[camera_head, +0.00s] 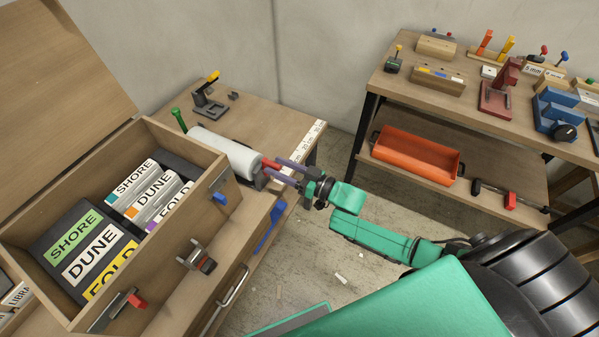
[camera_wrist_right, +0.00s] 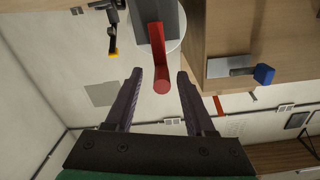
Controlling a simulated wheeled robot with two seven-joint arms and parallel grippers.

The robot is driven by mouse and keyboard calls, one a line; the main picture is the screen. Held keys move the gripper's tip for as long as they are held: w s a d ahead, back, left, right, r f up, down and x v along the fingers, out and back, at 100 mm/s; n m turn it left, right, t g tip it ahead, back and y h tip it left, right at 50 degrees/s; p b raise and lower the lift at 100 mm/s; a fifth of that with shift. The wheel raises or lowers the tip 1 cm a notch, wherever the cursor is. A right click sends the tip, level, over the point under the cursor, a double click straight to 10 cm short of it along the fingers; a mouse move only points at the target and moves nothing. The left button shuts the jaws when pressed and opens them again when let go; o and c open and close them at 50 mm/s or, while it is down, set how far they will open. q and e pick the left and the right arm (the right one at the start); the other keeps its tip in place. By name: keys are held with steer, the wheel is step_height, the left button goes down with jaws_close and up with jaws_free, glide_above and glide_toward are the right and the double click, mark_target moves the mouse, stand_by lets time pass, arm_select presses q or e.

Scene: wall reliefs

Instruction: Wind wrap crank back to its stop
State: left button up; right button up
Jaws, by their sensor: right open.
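The wrap crank has a red grip (camera_head: 270,163) at the near right end of a white roll (camera_head: 226,149), which lies on the wooden bench at the left. In the right wrist view the red grip (camera_wrist_right: 158,60) points toward the camera from a grey arm (camera_wrist_right: 155,20) in front of the roll's round end. My right gripper (camera_head: 271,168) is open, with its purple fingers at the crank. In the wrist view, the grip's end lies between the two fingers, with a visible gap on each side. My left gripper is out of view.
An open wooden crate (camera_head: 183,136) with labelled boxes stands left of the roll. A green handle (camera_head: 178,120) and a black device with a yellow knob (camera_head: 207,92) are behind it. A second table (camera_head: 395,84) at the right holds several fixtures above an orange tray (camera_head: 418,155).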

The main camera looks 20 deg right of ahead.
steer(key=v, duration=1.3)
steer(key=shift+s+b, duration=0.2)
steer(key=shift+b, duration=0.1)
steer(key=shift+d, duration=0.1)
steer(key=s+d+f+m+g+h, duration=0.1)
steer(key=s+d+f+g+h, duration=0.3)
steer(key=f, duration=0.7)
steer(key=s+d+f+m+t+h, duration=0.15)
steer(key=d+f+h, duration=0.4)
steer(key=f, duration=0.55)
steer(key=s+a+f+g, duration=0.1)
steer(key=s+f+g, duration=0.2)
steer(key=s+f, duration=0.2)
steer(key=s+a+f+g+h, duration=0.1)
steer(key=s+f+g, duration=0.3)
steer(key=s, duration=0.7)
steer(key=s+a+f+g+h, duration=0.1)
steer(key=s+a+f+g, duration=0.1)
steer(key=s+f, duration=0.6)
steer(key=shift+a+f+g, duration=0.25)
steer(key=shift+a+g, duration=0.15)
steer(key=shift+g, duration=0.25)
